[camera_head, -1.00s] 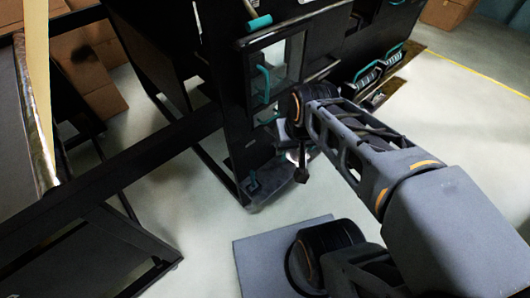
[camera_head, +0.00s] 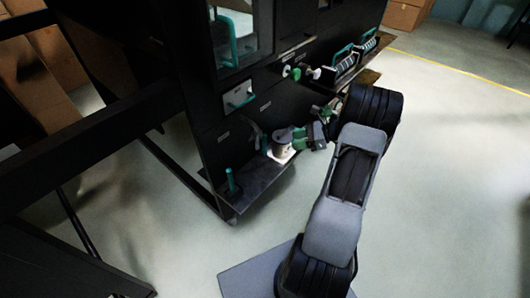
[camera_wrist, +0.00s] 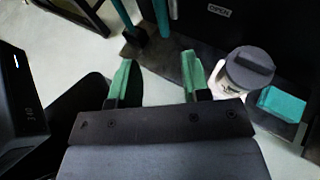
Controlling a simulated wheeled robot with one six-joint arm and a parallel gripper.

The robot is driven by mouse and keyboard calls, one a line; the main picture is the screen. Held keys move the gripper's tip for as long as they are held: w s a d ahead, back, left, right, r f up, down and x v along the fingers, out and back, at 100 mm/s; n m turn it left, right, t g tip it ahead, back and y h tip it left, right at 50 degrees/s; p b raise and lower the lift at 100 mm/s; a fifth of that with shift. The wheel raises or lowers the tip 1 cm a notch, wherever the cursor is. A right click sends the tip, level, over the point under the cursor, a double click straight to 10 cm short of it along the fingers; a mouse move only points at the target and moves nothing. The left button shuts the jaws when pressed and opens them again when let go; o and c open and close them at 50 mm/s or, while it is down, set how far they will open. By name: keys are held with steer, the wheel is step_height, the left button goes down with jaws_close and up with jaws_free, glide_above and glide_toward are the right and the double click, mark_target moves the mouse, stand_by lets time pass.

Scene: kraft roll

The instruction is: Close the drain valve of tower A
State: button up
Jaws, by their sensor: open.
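A teal upright lever (camera_head: 230,181) stands on the low ledge at the foot of the black cabinet. In the wrist view, teal rods (camera_wrist: 162,18) show at the top, beyond my fingertips. A small white "OPEN" label (camera_wrist: 219,11) is on the dark panel to their right. I cannot tell which teal part is the drain valve of tower A. My gripper (camera_wrist: 157,76) is open, with green fingers and nothing between them. In the head view, my gripper (camera_head: 300,138) is low by the ledge, beside a grey-capped canister (camera_head: 282,146), partly hidden by my wrist.
The canister with a dark cap (camera_wrist: 248,72) stands close right of my right finger, a teal block (camera_wrist: 282,103) beside it. Above are a framed window (camera_head: 238,35), a teal drawer handle (camera_head: 240,97) and green and white knobs (camera_head: 297,73). Floor at right is clear.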

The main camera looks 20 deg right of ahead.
mark_target(265, 147)
steer(key=b+x, duration=0.2)
steer(key=x, duration=1.1)
steer(key=shift+w+f, duration=0.15)
steer(key=shift+f, duration=0.05)
steer(key=shift+c, duration=0.2)
jaws_close()
